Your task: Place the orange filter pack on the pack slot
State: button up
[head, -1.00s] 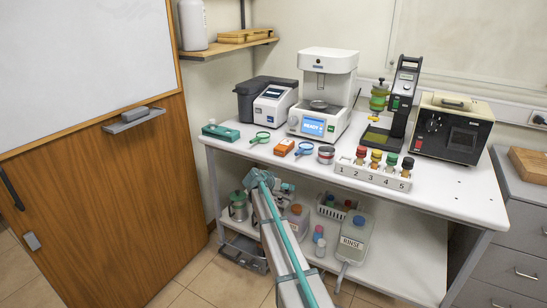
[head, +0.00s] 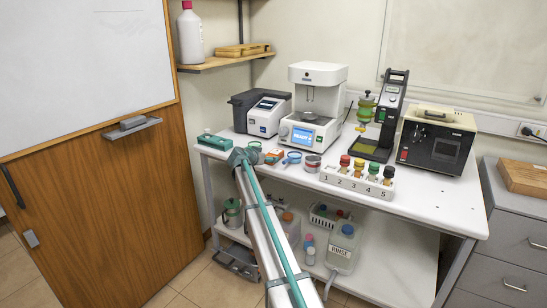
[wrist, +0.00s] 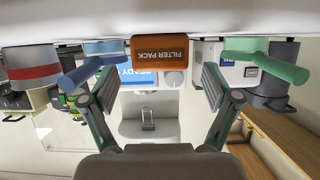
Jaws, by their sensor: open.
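The orange filter pack (wrist: 160,48) lies on the bench top in front of the white instrument with the blue screen. The wrist view shows it upside down, with its label facing me. My gripper (wrist: 158,88) is open and empty, with its two fingers spread apart and the pack framed beyond and between them. I cannot make out which part of the scene is the pack slot.
A blue-handled dish (head: 292,158) and a green-handled dish (head: 254,145) flank the pack. A red-and-grey tin (head: 313,163) and a numbered vial rack (head: 350,183) stand to the right. The white instrument (head: 312,105) stands behind. Bench space at the right front is clear.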

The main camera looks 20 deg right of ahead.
aim_at(274, 155)
jog(key=shift+x, duration=0.75)
jog(key=p+x, duration=0.2)
jog(key=x, duration=0.2)
jog(key=shift+w+d+r, duration=0.1)
jog(key=shift+w+d, duration=0.15)
jog(key=shift+w+d+f, duration=0.1)
jog(key=shift+d+f, duration=0.1)
jog(key=c, duration=1.2)
jog(key=shift+c, duration=0.7)
jog(key=shift+r, duration=0.1)
